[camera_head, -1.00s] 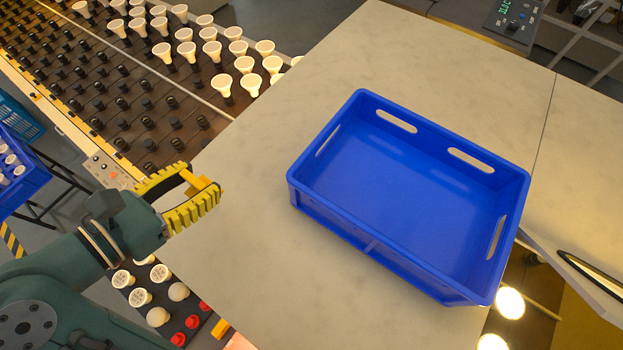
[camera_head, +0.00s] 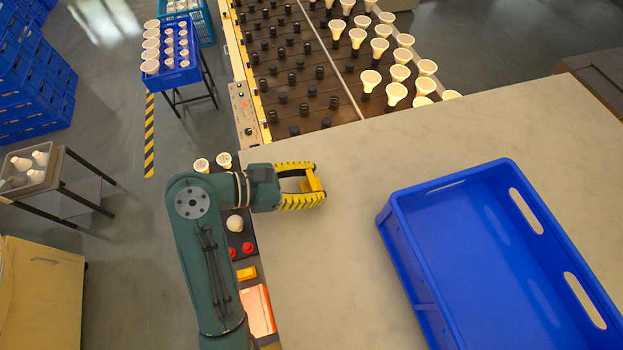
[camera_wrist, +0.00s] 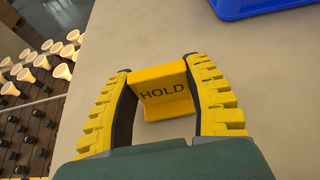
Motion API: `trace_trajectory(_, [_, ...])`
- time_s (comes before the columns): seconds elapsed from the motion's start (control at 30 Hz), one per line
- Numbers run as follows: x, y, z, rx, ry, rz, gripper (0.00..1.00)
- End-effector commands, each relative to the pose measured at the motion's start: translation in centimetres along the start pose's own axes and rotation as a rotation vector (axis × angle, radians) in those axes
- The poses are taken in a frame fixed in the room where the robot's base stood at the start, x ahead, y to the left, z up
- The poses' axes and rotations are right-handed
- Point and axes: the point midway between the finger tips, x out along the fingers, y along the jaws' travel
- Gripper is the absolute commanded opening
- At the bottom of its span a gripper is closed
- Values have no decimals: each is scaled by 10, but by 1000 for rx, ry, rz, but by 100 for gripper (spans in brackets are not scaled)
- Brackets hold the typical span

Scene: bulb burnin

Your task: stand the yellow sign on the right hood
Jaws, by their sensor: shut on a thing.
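The yellow sign (camera_wrist: 163,84), a small bent plate marked HOLD, is between the fingers of my gripper (camera_wrist: 158,70) in the wrist view. My gripper is shut on it, with the dark inner pads against its two ends. In the head view my gripper (camera_head: 314,183) holds the sign (camera_head: 311,181) over the left part of the pale worktop. The lettering cannot be read there. I cannot make out the right hood in either current view.
A blue crate (camera_head: 408,240) stands on the worktop (camera_head: 350,270), right of my gripper. Behind is a socket rack (camera_head: 300,75) with several bulbs. Left of the worktop are red buttons (camera_head: 247,247), an orange block (camera_head: 247,273) and a lit panel (camera_head: 257,310). The worktop between gripper and crate is clear.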

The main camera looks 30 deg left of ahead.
Motion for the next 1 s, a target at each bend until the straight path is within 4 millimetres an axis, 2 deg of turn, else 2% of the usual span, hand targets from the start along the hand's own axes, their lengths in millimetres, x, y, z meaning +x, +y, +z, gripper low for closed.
trace_trajectory(0.17, [2, 0, -4, 0, 0, 0, 16])
trace_trajectory(0.2, [2, 0, -4, 0, 0, 0, 54])
trace_trajectory(0.3, [1, 0, -3, -1, 0, 0, 73])
trace_trajectory(0.33, [1, 0, -3, -1, 0, 0, 76])
trace_trajectory(0.7, [-4, 0, 1, -1, 0, 2, 76])
trace_trajectory(0.87, [-36, 2, -1, -1, 1, 7, 76])
trace_trajectory(1.0, [-73, 2, -2, -2, 1, 7, 76])
